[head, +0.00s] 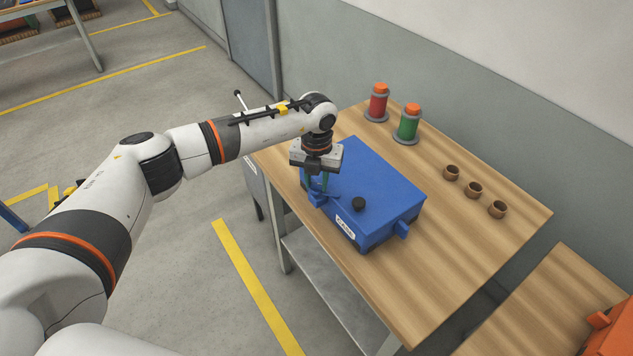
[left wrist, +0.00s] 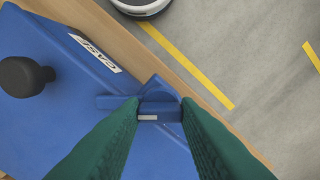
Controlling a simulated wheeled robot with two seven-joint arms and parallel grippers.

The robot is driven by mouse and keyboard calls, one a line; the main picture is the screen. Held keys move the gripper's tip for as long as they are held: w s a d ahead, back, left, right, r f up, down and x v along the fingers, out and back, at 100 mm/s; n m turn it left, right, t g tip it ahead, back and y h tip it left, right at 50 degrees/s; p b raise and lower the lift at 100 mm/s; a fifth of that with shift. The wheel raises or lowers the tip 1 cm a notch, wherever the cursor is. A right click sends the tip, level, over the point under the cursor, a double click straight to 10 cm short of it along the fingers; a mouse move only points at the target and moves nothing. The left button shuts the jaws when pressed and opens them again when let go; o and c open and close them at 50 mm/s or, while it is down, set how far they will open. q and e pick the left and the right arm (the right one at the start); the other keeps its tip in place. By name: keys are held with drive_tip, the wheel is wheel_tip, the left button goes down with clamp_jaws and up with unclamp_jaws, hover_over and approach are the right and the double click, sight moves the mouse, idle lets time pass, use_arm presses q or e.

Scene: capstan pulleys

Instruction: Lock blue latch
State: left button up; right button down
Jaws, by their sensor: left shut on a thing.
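A blue case (head: 365,185) with a black knob (head: 358,204) and a white label lies closed on the wooden table; it also fills the left of the left wrist view (left wrist: 60,110). The blue latch (left wrist: 158,100) is at the case's edge, in front of my fingertips. In the head view the latch (head: 317,200) is partly covered by my gripper. My left gripper (head: 316,186) points down over the latch, its green fingers shut on it. The left wrist view shows the fingertips (left wrist: 160,112) on both sides of the latch. My right gripper is not in view.
A red spool (head: 378,103) and a green spool (head: 408,124) stand at the table's back. Several small brown cups (head: 473,190) stand right of the case. The table (head: 455,240) is bare at the front right. An orange object (head: 610,335) sits on another table.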

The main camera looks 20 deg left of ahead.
sight(317, 183)
use_arm(q)
drive_tip(key=n+b, duration=0.1)
drive_tip(key=n, duration=0.3)
drive_tip(key=shift+n, duration=0.3)
drive_tip(key=shift+n+b, duration=0.45)
drive_tip(key=shift+n, duration=2.15)
drive_tip(key=shift+r, duration=0.1)
drive_tip(key=o, duration=1)
drive_tip(key=shift+r+b, duration=1.95)
drive_tip(key=shift+r, duration=4.05)
